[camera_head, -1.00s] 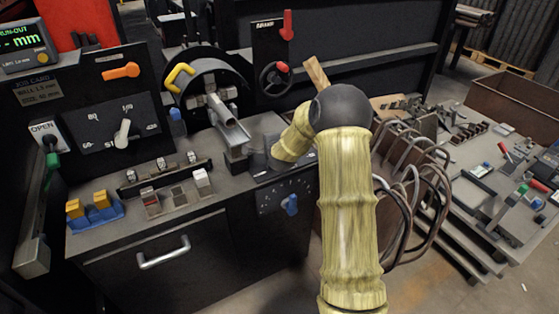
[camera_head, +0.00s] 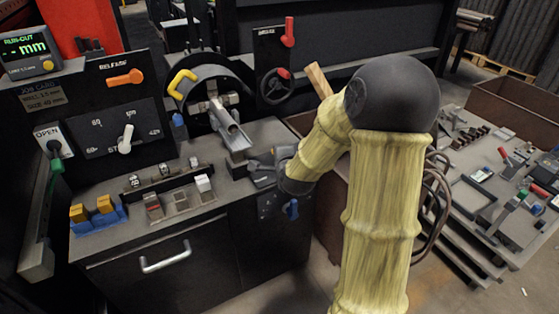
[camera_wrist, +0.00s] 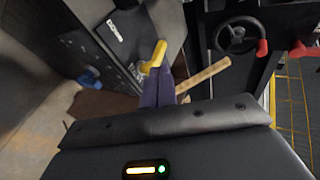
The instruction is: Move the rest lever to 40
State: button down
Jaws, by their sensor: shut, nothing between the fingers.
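A blue lever (camera_head: 292,209) sits on the front panel of the bench, beside faint marks. I cannot read a rest label or its setting. What looks like the same blue lever shows at the left in the wrist view (camera_wrist: 76,43). My gripper (camera_head: 254,167) is over the right end of the bench top, above and left of the blue lever and apart from it. A white pointer (camera_head: 126,139) stands on a dial on the back panel.
An orange release lever (camera_head: 126,77), a yellow handle (camera_head: 181,83) and a handwheel (camera_head: 274,86) are on the machine. A wooden handle (camera_head: 319,80) stands behind my arm; in the wrist view it passes close to the fingertips.

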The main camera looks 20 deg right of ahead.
jog(key=shift+s+a+r, duration=0.1)
jog(key=shift+s, duration=0.1)
jog(key=s+a+f+n+g, duration=0.1)
jog(key=s+a+n+g, duration=0.1)
jog(key=s+n, duration=0.4)
jog(key=s+a+f+n+g+y, duration=0.1)
jog(key=s+a+n+g, duration=0.2)
jog(key=s+n, duration=0.4)
jog(key=s+a+f+n+g, duration=0.1)
jog(key=s+n+g, duration=0.3)
jog(key=s, duration=0.5)
jog(key=shift+s+a+n, duration=0.35)
jog(key=shift+a+n, duration=0.4)
jog(key=shift+n, duration=0.45)
jog(key=c, duration=2.1)
grip_release()
jog(key=shift+f, duration=0.1)
